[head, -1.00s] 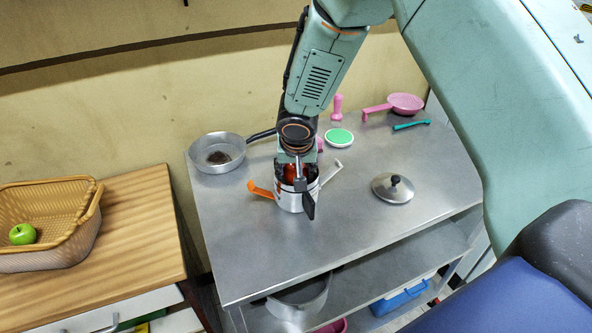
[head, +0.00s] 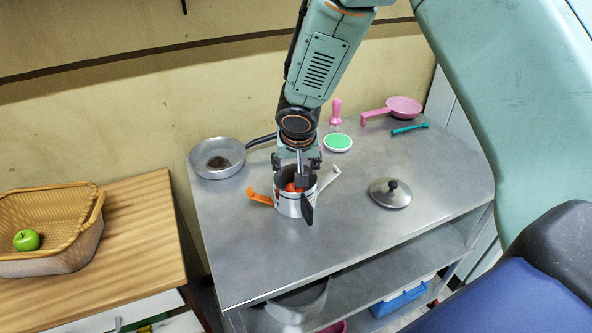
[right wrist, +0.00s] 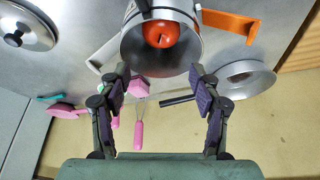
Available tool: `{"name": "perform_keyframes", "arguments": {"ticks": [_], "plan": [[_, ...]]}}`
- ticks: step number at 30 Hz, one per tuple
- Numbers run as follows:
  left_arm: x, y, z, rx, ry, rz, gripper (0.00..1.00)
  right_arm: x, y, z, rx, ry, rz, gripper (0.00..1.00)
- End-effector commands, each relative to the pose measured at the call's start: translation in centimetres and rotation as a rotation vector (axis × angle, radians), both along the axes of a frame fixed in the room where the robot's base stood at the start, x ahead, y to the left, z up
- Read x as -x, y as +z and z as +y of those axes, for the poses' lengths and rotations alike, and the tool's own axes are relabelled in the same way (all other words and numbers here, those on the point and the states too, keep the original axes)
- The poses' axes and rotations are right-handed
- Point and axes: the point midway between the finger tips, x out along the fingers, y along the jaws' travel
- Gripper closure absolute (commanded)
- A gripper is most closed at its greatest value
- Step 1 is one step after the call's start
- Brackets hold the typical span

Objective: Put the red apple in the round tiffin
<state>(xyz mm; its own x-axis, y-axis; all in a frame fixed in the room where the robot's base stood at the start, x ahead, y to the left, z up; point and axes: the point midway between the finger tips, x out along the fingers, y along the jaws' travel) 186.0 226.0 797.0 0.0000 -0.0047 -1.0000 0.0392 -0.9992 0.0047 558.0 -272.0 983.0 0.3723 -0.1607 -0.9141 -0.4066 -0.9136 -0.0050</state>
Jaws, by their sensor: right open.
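The round tiffin (head: 287,206) is a silver metal pot on the metal table, with an orange clip and a light clip sticking out at its sides. It also shows in the right wrist view (right wrist: 192,57). The red apple (right wrist: 161,34) rests inside the tiffin; in the head view only a small red part of it (head: 292,187) shows. My right gripper (head: 298,183) is above the tiffin. In the right wrist view its fingers (right wrist: 160,75) are spread apart, with nothing between them. My left gripper is not in view.
The tiffin's lid (head: 390,192) lies to the right. A metal pan (head: 217,158), a green-topped brush (head: 338,142) and a pink pan (head: 403,107) stand farther back. A wicker basket (head: 88,235) with a green apple (head: 26,240) is on the wooden cabinet at left.

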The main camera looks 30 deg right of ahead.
Motion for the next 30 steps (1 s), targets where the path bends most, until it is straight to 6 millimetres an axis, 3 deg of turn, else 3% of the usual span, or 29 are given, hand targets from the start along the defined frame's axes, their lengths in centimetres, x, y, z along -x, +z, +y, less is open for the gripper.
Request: {"name": "perform_keyframes", "arguments": {"ticks": [6, 12, 22, 26, 29, 30], "plan": [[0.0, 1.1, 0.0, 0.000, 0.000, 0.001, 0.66, 1.7, 4.5, 0.8, 0.002, 0.000, -0.001, 0.37], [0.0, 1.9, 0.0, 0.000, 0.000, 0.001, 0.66, 2.8, 7.0, 1.2, 0.002, 0.000, 0.001, 0.37], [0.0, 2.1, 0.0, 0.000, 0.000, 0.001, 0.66, 3.3, 7.7, 1.4, 0.001, 0.000, 0.004, 0.37], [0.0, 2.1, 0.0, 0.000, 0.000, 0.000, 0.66, 4.9, 5.0, 2.1, -0.028, 0.033, 0.050, 0.37], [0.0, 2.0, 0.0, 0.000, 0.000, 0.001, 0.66, 8.8, -0.5, 3.7, -0.092, 0.102, 0.134, 0.37], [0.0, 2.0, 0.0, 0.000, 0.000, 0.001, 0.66, 11.0, -3.0, 4.4, -0.123, 0.133, 0.171, 0.37]]}}
